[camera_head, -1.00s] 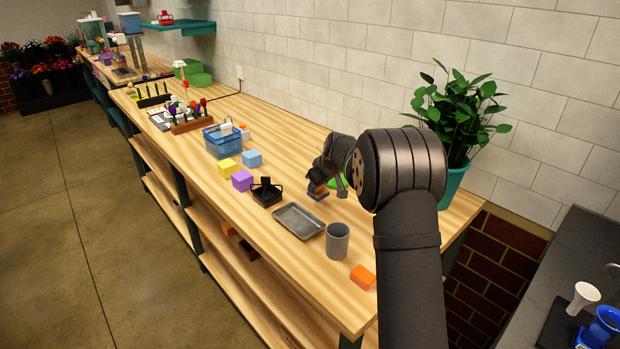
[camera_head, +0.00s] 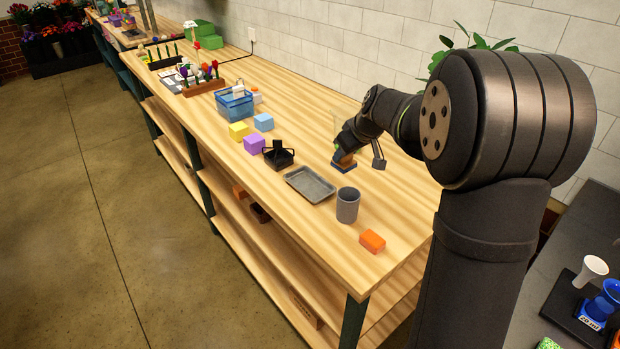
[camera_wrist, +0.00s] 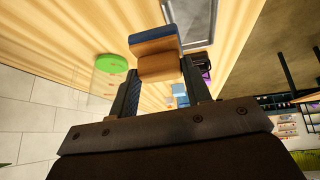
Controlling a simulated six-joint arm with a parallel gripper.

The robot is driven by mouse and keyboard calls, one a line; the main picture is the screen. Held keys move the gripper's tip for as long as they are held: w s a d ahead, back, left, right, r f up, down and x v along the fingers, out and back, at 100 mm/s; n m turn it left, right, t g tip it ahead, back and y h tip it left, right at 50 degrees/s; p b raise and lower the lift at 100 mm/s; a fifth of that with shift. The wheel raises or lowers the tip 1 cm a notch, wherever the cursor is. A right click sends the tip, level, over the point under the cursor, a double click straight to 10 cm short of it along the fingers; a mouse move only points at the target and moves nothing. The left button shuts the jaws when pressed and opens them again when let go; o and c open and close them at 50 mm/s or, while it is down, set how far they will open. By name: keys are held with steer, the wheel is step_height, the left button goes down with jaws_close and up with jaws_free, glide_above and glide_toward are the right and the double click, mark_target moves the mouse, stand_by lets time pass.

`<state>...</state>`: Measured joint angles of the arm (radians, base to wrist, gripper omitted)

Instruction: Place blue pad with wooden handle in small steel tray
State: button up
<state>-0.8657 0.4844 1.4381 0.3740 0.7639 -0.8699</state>
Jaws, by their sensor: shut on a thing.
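The blue pad with a wooden handle (camera_head: 344,166) is at my gripper (camera_head: 361,152), behind and to the right of the small steel tray in the head view. In the wrist view, my gripper (camera_wrist: 160,80) is shut on the wooden handle of the pad (camera_wrist: 154,34), with the blue face away from the palm. I cannot tell whether the pad touches the table. The small steel tray (camera_head: 309,184) lies flat and empty on the table; part of it shows beyond the pad in the wrist view (camera_wrist: 197,22).
A grey cup (camera_head: 347,205) and an orange block (camera_head: 372,241) stand right of the tray. A black holder (camera_head: 278,155), purple block (camera_head: 254,144), yellow block (camera_head: 239,131), blue block (camera_head: 263,122) and blue basket (camera_head: 235,105) stand left. A green disc (camera_wrist: 114,64) is beside my gripper.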

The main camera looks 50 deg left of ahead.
steer(key=s+a+f, duration=0.1)
steer(key=a+f, duration=0.1)
steer(key=a, duration=0.1)
steer(key=s+a+f, duration=0.2)
steer(key=a, duration=0.1)
steer(key=s+a+f, duration=0.2)
steer(key=a, duration=0.1)
steer(key=shift+f, duration=2.05)
steer(key=shift+f, duration=0.15)
steer(key=o, duration=1.3)
steer(key=shift+c, duration=0.2)
steer(key=shift+d+r, duration=0.25)
steer(key=shift+r, duration=0.3)
steer(key=v, duration=1.1)
